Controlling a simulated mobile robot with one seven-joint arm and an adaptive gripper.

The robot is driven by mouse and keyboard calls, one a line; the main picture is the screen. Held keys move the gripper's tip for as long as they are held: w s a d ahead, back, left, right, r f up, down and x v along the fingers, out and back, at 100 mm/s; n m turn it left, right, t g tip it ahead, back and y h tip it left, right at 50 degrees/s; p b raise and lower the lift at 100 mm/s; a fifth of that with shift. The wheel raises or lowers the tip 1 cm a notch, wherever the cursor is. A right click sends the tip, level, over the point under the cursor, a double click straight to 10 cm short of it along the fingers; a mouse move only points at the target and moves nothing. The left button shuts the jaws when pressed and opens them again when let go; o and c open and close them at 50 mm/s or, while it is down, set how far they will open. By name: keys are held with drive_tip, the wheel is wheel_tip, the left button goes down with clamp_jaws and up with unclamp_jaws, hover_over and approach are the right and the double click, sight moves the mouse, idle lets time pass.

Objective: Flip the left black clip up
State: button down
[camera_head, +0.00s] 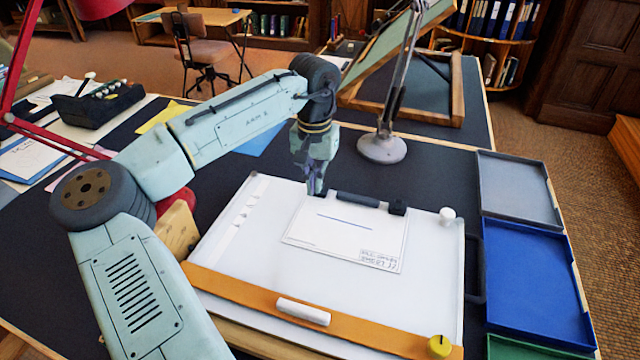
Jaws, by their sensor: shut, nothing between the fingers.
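A white drawing board (240,250) lies on the dark table with a sheet of paper (345,240) on it. A dark bar (358,199) lies along the sheet's far edge, with a black clip (397,207) at its right end. My gripper (317,190) points down at the bar's left end, shut and empty. The left black clip is mostly or wholly hidden behind the fingertips, so I cannot tell its position or whether I touch it.
An orange straightedge with a white handle (303,311) and a yellow knob (439,346) crosses the board's near side. A white knob (447,216) is at the right. A grey tray (518,188) and a blue tray (535,285) stand right of the board. A lamp base (381,148) stands behind.

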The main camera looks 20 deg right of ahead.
drive_tip(key=shift+s+d+f, duration=0.1)
drive_tip(key=shift+s+f, duration=0.15)
drive_tip(key=shift+f, duration=0.3)
drive_tip(key=shift+s+d+f, duration=0.1)
drive_tip(key=shift+s+f, duration=0.1)
drive_tip(key=shift+f, duration=0.3)
idle(0.4)
drive_tip(key=shift+w+d+r, duration=0.15)
drive_tip(key=shift+w, duration=0.2)
drive_tip(key=shift+w+d+p, duration=0.25)
drive_tip(key=shift+w+p, duration=0.1)
drive_tip(key=shift+p, duration=0.05)
drive_tip(key=shift+w+d+r+p, duration=0.15)
drive_tip(key=shift+w+r+p, duration=0.05)
drive_tip(key=shift+w+p, duration=0.2)
drive_tip(key=shift+w, duration=0.2)
drive_tip(key=shift+w+d+f, duration=0.2)
drive_tip(key=shift+d+f, duration=0.05)
drive_tip(key=shift+w+r, duration=0.1)
drive_tip(key=shift+r, duration=0.05)
drive_tip(key=shift+w+d+r+p, duration=0.2)
drive_tip(key=shift+w+d+p, duration=0.2)
drive_tip(key=shift+w+p, duration=0.3)
drive_tip(key=shift+w+d+r+p, duration=0.2)
drive_tip(key=shift+w+d+p, duration=0.3)
drive_tip(key=shift+p, duration=0.3)
